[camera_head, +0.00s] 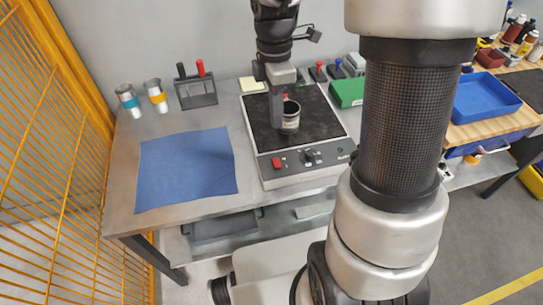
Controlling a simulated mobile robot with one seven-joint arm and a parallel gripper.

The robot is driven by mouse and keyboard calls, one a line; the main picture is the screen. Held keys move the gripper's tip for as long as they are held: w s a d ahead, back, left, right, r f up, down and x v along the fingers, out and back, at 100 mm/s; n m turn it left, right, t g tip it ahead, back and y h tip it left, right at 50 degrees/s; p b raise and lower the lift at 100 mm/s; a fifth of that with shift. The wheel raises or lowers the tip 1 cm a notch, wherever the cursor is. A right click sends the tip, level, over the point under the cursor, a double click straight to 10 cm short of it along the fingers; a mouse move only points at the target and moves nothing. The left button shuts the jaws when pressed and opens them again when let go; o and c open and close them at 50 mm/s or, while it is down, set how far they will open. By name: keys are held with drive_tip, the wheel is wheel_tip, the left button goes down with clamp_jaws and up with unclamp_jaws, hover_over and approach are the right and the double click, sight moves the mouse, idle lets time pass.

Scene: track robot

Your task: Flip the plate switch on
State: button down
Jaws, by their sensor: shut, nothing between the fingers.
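Black knobs (311,155) sit right of the switch. My gripper (277,124) points down over the black top, behind the switch in the picture and apart from it. Its fingers look closed together with nothing between them. A small metal can (290,118) with a dark label stands on the plate just right of the fingers, partly hidden by them; contact cannot be told.
A blue cloth (186,168) lies left of the plate. Two cups (157,96) and a dark mesh holder (197,93) stand behind it. A green box (347,93) is at the back right. My arm's large links cover the right middle of the view.

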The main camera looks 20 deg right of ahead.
sight(279, 167)
drive_tip(key=shift+d+f, duration=0.1)
drive_tip(key=f+b, duration=0.1)
drive_tip(key=f, duration=0.3)
drive_tip(key=s+f, duration=0.1)
drive_tip(key=f, duration=0.4)
drive_tip(key=f+b, duration=0.1)
drive_tip(key=f, duration=0.3)
drive_tip(key=shift+s+f+b, duration=0.35)
drive_tip(key=shift+s+f, duration=0.05)
drive_tip(key=shift+s+f, duration=0.15)
drive_tip(key=shift+f, duration=0.1)
drive_tip(key=shift+w+r, duration=0.1)
drive_tip(key=shift+w, duration=0.85)
drive_tip(key=shift+s, duration=0.1)
